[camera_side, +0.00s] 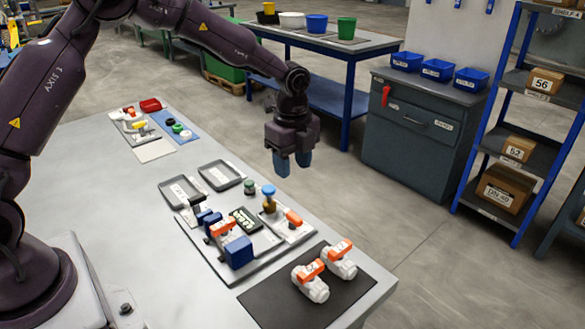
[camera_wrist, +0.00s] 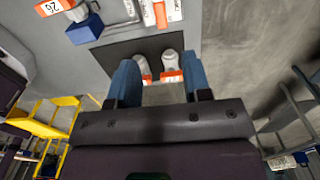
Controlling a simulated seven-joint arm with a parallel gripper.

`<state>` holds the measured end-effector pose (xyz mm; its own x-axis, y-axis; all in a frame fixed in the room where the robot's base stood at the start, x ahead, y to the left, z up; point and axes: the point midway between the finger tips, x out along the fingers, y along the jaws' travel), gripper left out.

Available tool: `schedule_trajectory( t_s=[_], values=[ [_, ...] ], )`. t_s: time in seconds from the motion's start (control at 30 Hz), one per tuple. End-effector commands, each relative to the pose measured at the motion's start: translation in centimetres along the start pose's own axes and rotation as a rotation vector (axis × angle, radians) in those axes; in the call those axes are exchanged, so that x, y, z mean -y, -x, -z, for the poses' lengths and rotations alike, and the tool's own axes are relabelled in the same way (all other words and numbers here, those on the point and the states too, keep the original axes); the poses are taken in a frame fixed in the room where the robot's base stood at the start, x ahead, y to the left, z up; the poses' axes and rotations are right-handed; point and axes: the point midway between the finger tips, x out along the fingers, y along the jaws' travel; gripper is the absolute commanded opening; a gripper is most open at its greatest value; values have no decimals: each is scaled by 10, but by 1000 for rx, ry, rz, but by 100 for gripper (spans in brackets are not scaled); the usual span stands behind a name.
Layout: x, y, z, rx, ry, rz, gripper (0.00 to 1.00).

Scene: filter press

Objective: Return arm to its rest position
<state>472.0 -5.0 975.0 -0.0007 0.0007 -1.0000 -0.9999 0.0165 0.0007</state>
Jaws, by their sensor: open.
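My gripper (camera_side: 292,163) is raised above the far edge of the bench, its blue fingers pointing down. In the wrist view my gripper (camera_wrist: 161,85) has its fingers spread apart with nothing held between them. Two white valves with orange handles, a left one (camera_side: 313,289) and a right one (camera_side: 342,266), rest on a black mat (camera_side: 262,303) at the near right corner of the bench. The valves also show between the fingers in the wrist view, well away from them. Most of my arm shows at the left and top.
A grey fixture tray (camera_side: 222,270) holds a blue block (camera_side: 238,251), orange-handled parts and a blue-topped part (camera_side: 268,190). Two shallow dark trays, one marked (camera_side: 221,176), lie behind it. Small coloured parts (camera_side: 178,128) sit farther back. The bench's left middle is clear.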

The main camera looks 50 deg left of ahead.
Motion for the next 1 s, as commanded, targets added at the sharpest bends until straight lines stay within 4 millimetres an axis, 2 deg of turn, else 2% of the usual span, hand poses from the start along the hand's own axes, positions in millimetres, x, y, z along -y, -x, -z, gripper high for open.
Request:
schedule_trajectory(
  t_s=[0.2,0.33,0.43,0.5,0.77,1.0],
  values=[
    [0,0,0,0,14,0,45],
    [0,-1,1,-5,113,-1,45],
    [-15,-11,4,-14,252,-44,45],
    [-28,-9,3,-4,374,-63,45],
    [-83,38,-3,54,798,-27,45],
    [-149,97,-8,41,1199,92,45]
  ],
)
